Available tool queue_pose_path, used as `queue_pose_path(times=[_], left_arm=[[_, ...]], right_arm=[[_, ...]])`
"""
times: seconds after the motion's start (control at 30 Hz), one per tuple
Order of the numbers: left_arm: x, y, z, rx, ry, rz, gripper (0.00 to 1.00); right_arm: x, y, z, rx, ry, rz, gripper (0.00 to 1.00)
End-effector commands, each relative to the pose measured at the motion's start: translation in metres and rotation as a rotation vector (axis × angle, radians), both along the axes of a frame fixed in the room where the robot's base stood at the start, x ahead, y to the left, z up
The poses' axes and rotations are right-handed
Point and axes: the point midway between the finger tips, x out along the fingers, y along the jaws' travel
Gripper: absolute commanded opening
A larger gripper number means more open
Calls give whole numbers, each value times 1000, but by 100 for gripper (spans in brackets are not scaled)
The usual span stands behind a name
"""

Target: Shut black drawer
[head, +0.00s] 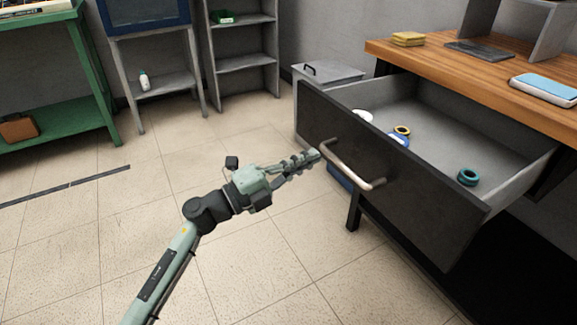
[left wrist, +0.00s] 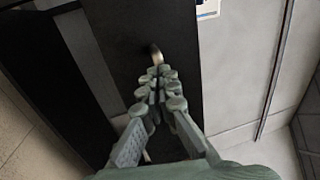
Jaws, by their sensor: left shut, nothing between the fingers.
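The black drawer (head: 420,205) is pulled well out of the wooden-topped desk in the head view. Its metal bar handle (head: 354,170) runs across the dark front. My left gripper (head: 317,155) is shut and empty, with its fingertips right by the far end of the handle. In the left wrist view the shut fingers (left wrist: 158,75) point at the dark drawer front (left wrist: 125,35), and a bit of the handle (left wrist: 156,52) shows just beyond the tips. I cannot tell whether they touch. My right gripper is not in view.
Inside the drawer lie several rings, among them a teal one (head: 468,177) and a yellow one (head: 402,130). The wooden desk top (head: 450,75) holds a blue-covered book (head: 545,88). A grey bin (head: 327,73) stands behind the drawer.

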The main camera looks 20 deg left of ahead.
Motion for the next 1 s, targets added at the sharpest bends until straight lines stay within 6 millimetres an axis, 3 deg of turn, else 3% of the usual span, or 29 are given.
queue_pose_path(times=[0.67, 1.0], left_arm=[[12, -11, 2, 0, 0, 0, 0], [56, -55, 3, 0, -2, -1, 0]], right_arm=[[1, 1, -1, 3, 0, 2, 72], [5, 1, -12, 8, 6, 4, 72]])
